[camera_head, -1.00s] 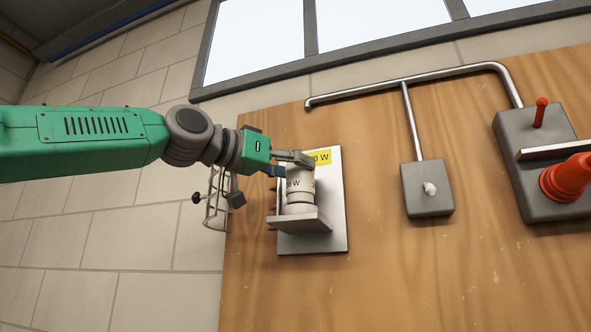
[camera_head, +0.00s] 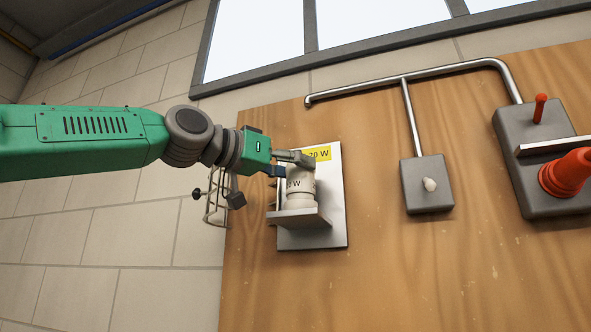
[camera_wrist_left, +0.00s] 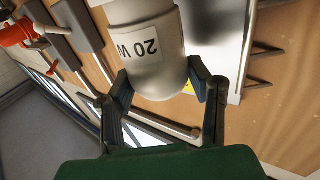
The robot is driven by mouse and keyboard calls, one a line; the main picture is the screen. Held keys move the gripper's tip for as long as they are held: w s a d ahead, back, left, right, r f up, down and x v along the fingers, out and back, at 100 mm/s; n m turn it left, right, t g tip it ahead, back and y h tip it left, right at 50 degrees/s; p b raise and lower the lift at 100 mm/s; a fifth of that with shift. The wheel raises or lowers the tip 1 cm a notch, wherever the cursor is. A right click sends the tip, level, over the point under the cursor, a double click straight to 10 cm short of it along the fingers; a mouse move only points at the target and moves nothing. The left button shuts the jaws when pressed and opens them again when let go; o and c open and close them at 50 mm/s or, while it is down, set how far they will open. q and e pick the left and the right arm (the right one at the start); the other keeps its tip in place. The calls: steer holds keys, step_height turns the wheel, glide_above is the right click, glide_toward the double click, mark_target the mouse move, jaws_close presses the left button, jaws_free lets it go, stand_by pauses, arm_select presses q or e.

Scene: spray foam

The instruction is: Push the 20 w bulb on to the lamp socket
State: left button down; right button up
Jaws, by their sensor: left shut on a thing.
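The 20 W bulb (camera_head: 302,188) is a white cylinder with a "20 W" label. It stands about upright over the small grey shelf of a metal wall plate (camera_head: 330,222). A yellow "20 W" label (camera_head: 319,153) is on the plate's top. My left gripper (camera_head: 290,164) is shut on the bulb's upper end. In the left wrist view the bulb (camera_wrist_left: 150,62) sits between my two dark fingers (camera_wrist_left: 162,88). The lamp socket is hidden under the bulb, and I cannot tell whether the bulb is seated. My right gripper is not in view.
The plate is on a wooden board (camera_head: 380,270). To its right are a grey switch box (camera_head: 427,197), a metal conduit (camera_head: 400,84) and a grey box with red parts (camera_head: 565,172). A wire rack (camera_head: 216,200) hangs left of the plate. The lower board is clear.

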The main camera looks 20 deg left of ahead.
arm_select(q)
steer(key=shift+f+b, duration=0.55)
steer(key=shift+f, duration=0.25)
steer(key=c, duration=0.7)
jaws_free()
steer(key=v, duration=1.2)
steer(key=shift+w+f, duration=0.1)
steer(key=shift+w, duration=0.05)
